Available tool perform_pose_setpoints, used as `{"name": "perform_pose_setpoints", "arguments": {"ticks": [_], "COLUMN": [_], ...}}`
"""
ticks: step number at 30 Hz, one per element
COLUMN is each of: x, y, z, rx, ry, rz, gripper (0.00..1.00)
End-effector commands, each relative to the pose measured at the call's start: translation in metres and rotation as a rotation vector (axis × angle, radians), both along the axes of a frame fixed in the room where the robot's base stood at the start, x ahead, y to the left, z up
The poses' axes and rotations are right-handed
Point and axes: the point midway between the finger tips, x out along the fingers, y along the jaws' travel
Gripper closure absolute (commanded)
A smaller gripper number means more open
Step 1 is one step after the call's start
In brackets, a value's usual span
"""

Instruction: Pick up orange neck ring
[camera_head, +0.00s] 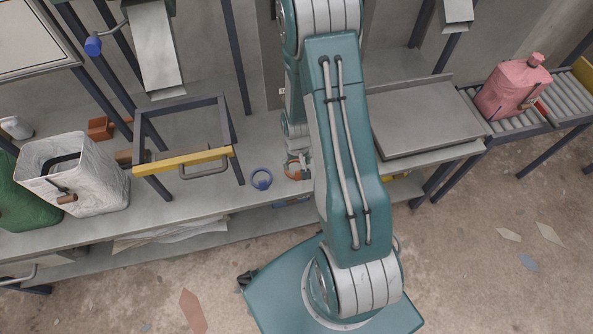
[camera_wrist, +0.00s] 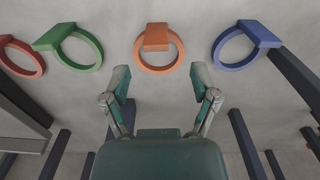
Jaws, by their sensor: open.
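The orange neck ring (camera_wrist: 156,38) lies flat on the grey bench top in the wrist view, a round band with a block-like tab on one side. In the head view the orange ring (camera_head: 290,172) is beside my arm, and part of it is hidden. My gripper (camera_wrist: 159,84) is open and empty. Its two fingers point toward the orange ring, one on each side of its near edge in the wrist view. I cannot tell whether they touch it. In the head view my arm hides most of the gripper.
A blue ring (camera_wrist: 248,40) lies right of the orange one in the wrist view; a green ring (camera_wrist: 70,42) and a red ring (camera_wrist: 22,57) lie left. In the head view, a dark frame with a yellow bar (camera_head: 182,160) and a white sack (camera_head: 88,180) stand left on the bench.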

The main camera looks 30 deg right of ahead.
Motion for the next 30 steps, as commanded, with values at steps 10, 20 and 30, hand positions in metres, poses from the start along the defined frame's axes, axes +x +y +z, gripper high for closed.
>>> {"name": "perform_pose_setpoints", "arguments": {"ticks": [10, 20, 30], "x": [-0.004, -0.003, -0.003], "y": [-0.004, -0.002, -0.003], "z": [-0.044, -0.052, -0.052], "rx": [0.005, 0.002, 0.003], "ry": [0.003, 0.0, -0.001], "rz": [-0.002, 0.0, -0.001], "gripper": [0.23, 0.23, 0.88]}}
